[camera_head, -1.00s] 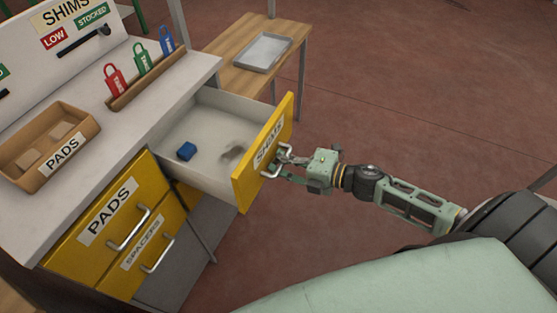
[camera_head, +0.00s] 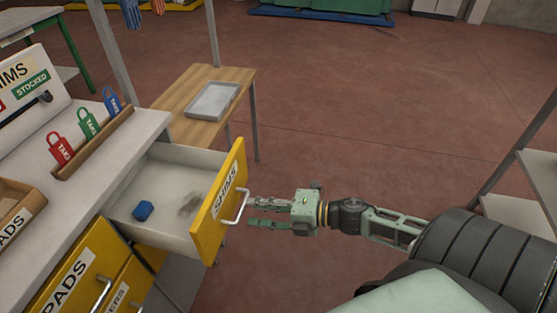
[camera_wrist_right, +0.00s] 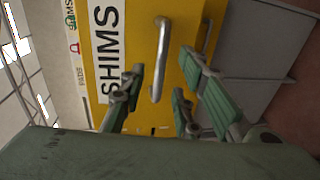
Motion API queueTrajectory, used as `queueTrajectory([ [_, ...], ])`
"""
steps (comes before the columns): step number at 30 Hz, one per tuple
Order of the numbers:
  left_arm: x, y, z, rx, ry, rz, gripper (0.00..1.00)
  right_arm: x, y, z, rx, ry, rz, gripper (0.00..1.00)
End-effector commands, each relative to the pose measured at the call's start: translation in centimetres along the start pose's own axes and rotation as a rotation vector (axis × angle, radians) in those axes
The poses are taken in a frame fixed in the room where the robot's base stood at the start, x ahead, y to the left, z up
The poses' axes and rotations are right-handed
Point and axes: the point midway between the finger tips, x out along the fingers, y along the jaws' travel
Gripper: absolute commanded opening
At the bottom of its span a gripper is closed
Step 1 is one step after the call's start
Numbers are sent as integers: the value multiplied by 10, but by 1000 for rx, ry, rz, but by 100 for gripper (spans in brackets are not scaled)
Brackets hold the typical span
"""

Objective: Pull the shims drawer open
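The shims drawer (camera_head: 219,205) has a yellow front labelled SHIMS and stands pulled well out of the white-topped cabinet. Inside lie a small blue block (camera_head: 142,210) and a dark smudge-like patch. Its metal handle (camera_head: 236,207) is free; it also shows in the right wrist view (camera_wrist_right: 160,60). My right gripper (camera_head: 250,213) is open and empty, just right of the handle, its fingers pointing at the drawer front. In the right wrist view its fingers (camera_wrist_right: 160,82) are spread apart with the handle between and beyond them. My left gripper is not in view.
The pads drawer (camera_head: 66,285) and the drawer under it look shut. Red, green and blue tags stand in a wooden rack (camera_head: 95,143) on the cabinet top. A wooden table (camera_head: 180,128) with a grey tray (camera_head: 213,101) stands behind.

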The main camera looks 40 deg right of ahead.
Motion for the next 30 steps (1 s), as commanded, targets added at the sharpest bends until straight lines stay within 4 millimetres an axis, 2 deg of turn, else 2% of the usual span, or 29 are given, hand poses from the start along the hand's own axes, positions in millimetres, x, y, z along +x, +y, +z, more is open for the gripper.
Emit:
queueTrajectory([
  [1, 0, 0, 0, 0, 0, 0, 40, -12, -1, -1, 1, 2, -3, 30],
  [6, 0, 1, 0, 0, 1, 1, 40, -41, 0, -1, 1, 1, -2, 30],
  [12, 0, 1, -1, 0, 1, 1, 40, -62, 0, 0, 1, 1, 0, 30],
  [30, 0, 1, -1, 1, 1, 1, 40, -67, 1, 0, 0, 1, 2, 30],
])
